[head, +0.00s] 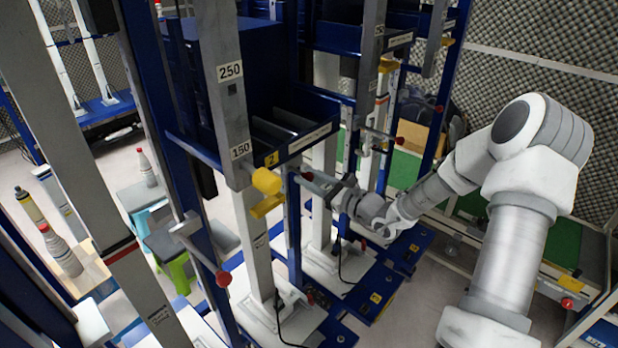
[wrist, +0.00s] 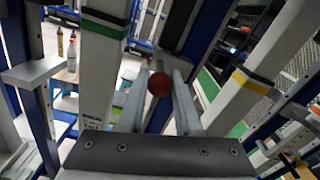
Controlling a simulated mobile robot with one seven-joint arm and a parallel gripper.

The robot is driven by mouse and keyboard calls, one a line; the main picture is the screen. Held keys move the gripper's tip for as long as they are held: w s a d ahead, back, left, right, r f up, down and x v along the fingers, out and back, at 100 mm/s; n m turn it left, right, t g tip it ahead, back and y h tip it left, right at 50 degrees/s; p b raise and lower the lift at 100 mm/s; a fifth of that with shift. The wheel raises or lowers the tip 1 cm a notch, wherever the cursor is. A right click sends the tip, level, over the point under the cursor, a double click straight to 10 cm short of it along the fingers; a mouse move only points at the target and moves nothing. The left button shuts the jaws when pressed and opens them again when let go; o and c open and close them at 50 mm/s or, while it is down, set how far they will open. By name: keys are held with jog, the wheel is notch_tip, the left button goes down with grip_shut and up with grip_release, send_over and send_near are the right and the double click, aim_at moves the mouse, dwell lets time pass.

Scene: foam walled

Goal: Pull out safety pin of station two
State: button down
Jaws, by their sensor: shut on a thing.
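A red ball knob (wrist: 160,84), the end of the safety pin, sits between the two grey fingers of my gripper (wrist: 158,78) in the wrist view. My gripper (head: 312,180) reaches in from the right in the head view, at the post just right of the "2" label, and is shut on the red knob. The pin's shaft is mostly hidden, so I cannot tell how deep it sits.
A yellow knob (head: 266,181) is on the grey post marked 150, left of my gripper. Another red knob (head: 223,279) is low on the left. Posts crowd both sides of my gripper.

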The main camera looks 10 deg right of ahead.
dwell(0.3)
jog(key=p+v, duration=0.1)
jog(key=v, duration=0.7)
jog(key=shift+s+d, duration=0.25)
jog(key=shift+s, duration=0.05)
jog(key=c, duration=0.6)
grip_release()
jog(key=shift+s, duration=0.1)
jog(key=shift+d, duration=0.1)
jog(key=v, duration=1.7)
jog(key=shift+s+d, duration=0.1)
jog(key=shift+s, duration=0.1)
jog(key=shift+r, duration=0.1)
